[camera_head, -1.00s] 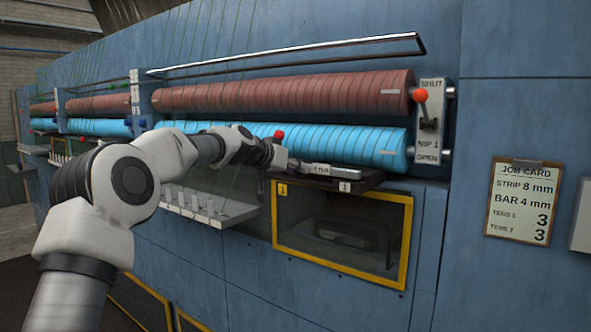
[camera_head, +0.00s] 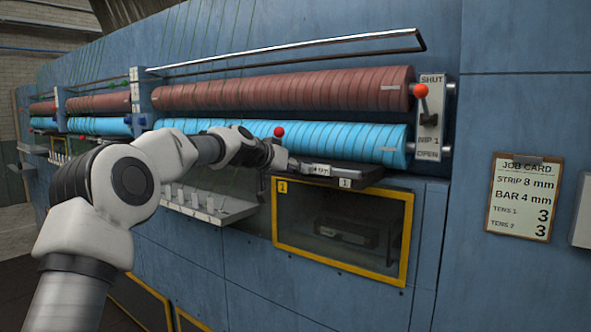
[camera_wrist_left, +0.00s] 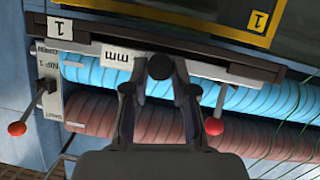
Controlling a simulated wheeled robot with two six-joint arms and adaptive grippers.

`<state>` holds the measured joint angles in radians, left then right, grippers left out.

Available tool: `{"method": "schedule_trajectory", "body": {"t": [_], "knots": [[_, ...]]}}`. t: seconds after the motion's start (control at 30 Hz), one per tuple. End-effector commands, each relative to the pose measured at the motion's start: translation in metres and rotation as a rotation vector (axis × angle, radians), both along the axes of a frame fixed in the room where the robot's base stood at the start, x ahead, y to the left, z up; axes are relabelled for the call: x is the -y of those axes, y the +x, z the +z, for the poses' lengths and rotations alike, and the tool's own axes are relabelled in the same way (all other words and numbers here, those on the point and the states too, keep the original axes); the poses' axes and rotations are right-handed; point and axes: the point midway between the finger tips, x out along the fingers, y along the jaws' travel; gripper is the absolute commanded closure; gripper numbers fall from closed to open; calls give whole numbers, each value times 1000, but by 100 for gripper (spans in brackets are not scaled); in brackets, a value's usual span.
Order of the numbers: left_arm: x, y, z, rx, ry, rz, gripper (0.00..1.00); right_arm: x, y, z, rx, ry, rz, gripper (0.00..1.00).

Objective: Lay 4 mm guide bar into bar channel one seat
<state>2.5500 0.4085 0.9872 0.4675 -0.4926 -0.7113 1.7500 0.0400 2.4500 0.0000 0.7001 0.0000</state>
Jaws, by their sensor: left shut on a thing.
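The guide bar (camera_head: 319,169) is a pale metal bar with a small label, only partly legible. My left gripper (camera_head: 284,160) is shut on its left part. The bar lies level along the dark bar channel one (camera_head: 364,178), which is marked 1. In the head view it sits low at the channel; I cannot tell whether it rests fully on the seat. In the left wrist view the bar (camera_wrist_left: 116,56) with its "mm" label runs along the channel's edge, and my gripper's fingers (camera_wrist_left: 159,85) hide its middle. My right gripper is not in view.
Blue rollers (camera_head: 340,140) and red rollers (camera_head: 290,90) lie just above the channel. The nip lever with a red knob (camera_head: 420,91) is at right. A yellow-framed window (camera_head: 342,237) is below. The job card (camera_head: 523,196) reads BAR 4 mm.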

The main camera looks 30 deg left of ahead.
Motion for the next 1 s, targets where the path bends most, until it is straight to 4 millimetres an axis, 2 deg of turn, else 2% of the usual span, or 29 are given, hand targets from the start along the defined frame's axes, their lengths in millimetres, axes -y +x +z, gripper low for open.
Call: {"method": "schedule_trajectory", "body": {"t": [0.43,0.47,0.5,0.53,0.87,1.0], "knots": [[0,0,-9,2,0,0,100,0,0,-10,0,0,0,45],[0,0,-8,2,0,0,67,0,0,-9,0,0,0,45],[0,0,-8,2,0,0,53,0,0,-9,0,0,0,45],[0,0,-8,2,0,0,45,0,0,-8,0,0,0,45],[0,-2,-8,-1,-1,0,45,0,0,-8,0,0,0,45],[-3,-17,-1,1,-1,0,45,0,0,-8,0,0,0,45]]}}
